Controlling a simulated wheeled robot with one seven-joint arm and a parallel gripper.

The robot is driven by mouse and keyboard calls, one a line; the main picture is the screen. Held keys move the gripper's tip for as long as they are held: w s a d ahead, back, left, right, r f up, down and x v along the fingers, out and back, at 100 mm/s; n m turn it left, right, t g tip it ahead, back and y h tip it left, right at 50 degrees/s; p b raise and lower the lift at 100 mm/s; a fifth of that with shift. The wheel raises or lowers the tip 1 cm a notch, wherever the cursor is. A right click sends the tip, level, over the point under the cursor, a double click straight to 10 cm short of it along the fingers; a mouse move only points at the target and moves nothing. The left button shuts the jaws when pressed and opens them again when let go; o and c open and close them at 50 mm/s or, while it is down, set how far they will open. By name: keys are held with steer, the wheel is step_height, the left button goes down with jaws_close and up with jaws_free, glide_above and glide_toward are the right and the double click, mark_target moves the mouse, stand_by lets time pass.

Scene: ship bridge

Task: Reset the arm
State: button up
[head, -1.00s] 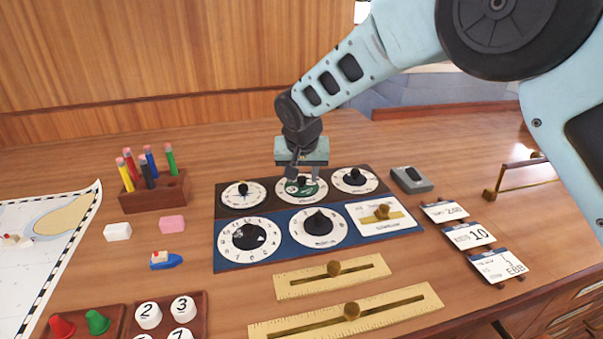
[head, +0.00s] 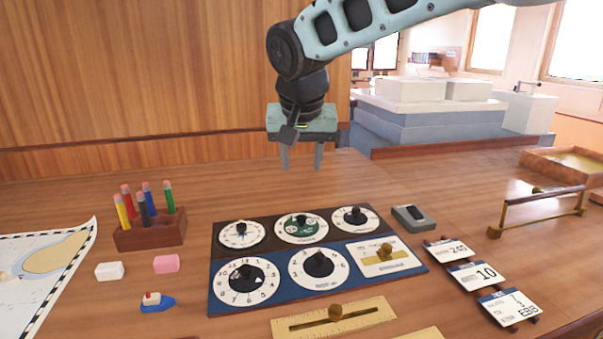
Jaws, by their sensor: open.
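My gripper (head: 302,158) hangs in the upper middle of the head view, fingers pointing down and apart. It is open, with nothing between the fingers. It is clear above the wooden desk (head: 400,170), behind and above the dial panel (head: 262,258). The panel carries several round dials with black knobs and a plate with a brass knob (head: 386,251). My arm reaches in from the upper right.
A pencil holder (head: 150,234), two erasers, a toy boat (head: 157,302) and a chart (head: 40,270) lie to the left. A grey switch box (head: 414,218), number cards (head: 478,273) and a brass rail (head: 545,205) are to the right. A brass slider (head: 335,317) lies in front.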

steer(key=shift+r, duration=0.15)
steer(key=shift+s, duration=0.1)
steer(key=s+d+f+n+g, duration=0.1)
steer(key=s+d+f, duration=0.3)
steer(key=s, duration=0.6)
steer(key=s+d+f+n+g, duration=0.2)
steer(key=s+d+f, duration=0.3)
steer(key=s, duration=0.6)
steer(key=s+d+f+n+g, duration=0.1)
steer(key=s+d+f+n, duration=0.3)
steer(key=s+d, duration=0.3)
steer(key=s+f, duration=0.1)
steer(key=s, duration=0.3)
steer(key=shift+d+g, duration=0.15)
steer(key=shift+g, duration=0.15)
